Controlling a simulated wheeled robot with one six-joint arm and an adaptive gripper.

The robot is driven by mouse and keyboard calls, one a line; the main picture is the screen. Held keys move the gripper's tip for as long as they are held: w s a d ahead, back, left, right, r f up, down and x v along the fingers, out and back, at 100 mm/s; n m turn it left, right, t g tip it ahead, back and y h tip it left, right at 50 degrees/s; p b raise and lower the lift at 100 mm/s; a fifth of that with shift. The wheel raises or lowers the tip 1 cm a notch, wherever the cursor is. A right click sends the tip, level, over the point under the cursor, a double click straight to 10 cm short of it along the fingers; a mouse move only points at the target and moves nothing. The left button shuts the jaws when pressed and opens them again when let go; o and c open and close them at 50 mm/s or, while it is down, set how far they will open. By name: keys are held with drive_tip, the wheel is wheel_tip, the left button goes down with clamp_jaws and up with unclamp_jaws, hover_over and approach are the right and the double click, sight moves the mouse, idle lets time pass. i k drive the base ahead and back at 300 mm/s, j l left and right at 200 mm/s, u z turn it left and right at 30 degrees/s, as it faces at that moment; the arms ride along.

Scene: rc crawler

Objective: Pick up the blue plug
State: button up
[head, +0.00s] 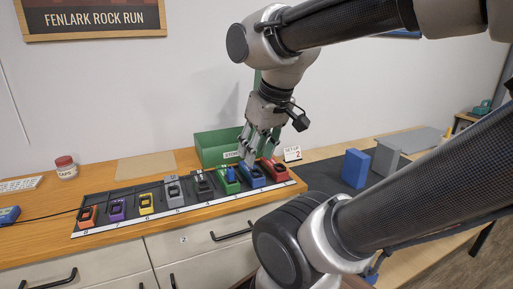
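A row of coloured items sits in a dark tray (105,214) on the wooden counter. Near its right end is a blue item (252,177), between a green one (227,183) and a red one (273,171). A small upright blue piece (231,174) stands at the green item; it may be the blue plug, but it is too small to tell. My gripper (258,157) points down just above the blue item, its fingers apart. Nothing shows between them. Whether a fingertip touches anything cannot be told.
A blue block (356,168) and grey blocks (386,157) stand on the dark mat at right. A capped jar (66,168) stands at left.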

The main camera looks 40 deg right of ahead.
sight(230, 172)
drive_tip(key=i+j, duration=0.1)
drive_tip(key=j, duration=0.3)
drive_tip(key=i+j, duration=0.15)
drive_tip(key=j, duration=0.2)
drive_tip(key=i+j, duration=0.1)
drive_tip(key=j, duration=0.3)
drive_tip(key=i+j, duration=0.1)
drive_tip(key=j, duration=0.3)
drive_tip(key=i+j, duration=0.15)
drive_tip(key=j, duration=0.2)
drive_tip(key=i+j, duration=0.3)
drive_tip(key=k, duration=0.35)
drive_tip(key=i+j+z, duration=0.1)
drive_tip(key=z, duration=0.2)
drive_tip(key=i+j+z, duration=0.1)
drive_tip(key=j+z, duration=0.25)
drive_tip(key=z, duration=1.4)
